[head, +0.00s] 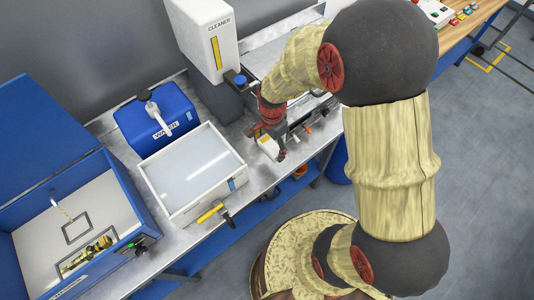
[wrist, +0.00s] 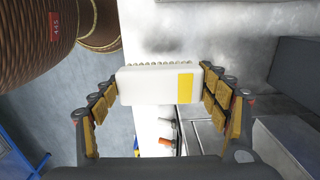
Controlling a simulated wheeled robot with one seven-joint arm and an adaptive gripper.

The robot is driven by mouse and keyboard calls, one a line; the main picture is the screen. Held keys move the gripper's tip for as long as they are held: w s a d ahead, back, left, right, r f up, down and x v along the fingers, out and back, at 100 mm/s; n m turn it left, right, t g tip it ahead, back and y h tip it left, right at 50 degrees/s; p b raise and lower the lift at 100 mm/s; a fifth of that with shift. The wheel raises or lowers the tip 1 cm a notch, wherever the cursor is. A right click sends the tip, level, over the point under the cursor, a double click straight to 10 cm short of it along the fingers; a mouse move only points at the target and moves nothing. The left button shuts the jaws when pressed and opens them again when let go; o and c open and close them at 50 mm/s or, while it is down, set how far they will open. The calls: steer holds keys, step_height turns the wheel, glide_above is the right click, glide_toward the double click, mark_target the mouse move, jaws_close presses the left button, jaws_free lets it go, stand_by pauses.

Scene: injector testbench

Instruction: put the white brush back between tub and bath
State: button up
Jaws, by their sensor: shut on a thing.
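The white brush (wrist: 150,86) is between the two fingers of my gripper (wrist: 158,95), which is shut on it. In the wrist view it has a yellow patch at its right end and a row of bristle tips along its upper edge. In the head view the brush (head: 268,146) shows small under my gripper (head: 271,152), over the bench to the right of the tub. The white tub (head: 163,187) holds pale liquid. The metal bath (head: 318,118) stands right of my gripper, partly hidden by my arm. I cannot tell whether the brush touches the bench.
A blue washer box (head: 150,125) stands behind the tub, and a white cleaner container (head: 208,40) at the back. A yellow-handled tool (head: 210,212) lies at the tub's front. An open blue case (head: 70,215) is at left. Bare bench metal (wrist: 190,35) shows in the wrist view.

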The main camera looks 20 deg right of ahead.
step_height(320, 180, down, 10)
steer(key=shift+r+b, duration=0.25)
steer(key=shift+b, duration=0.25)
steer(key=shift+s, duration=0.1)
steer(key=shift+f, duration=0.15)
steer(key=o, duration=1.3)
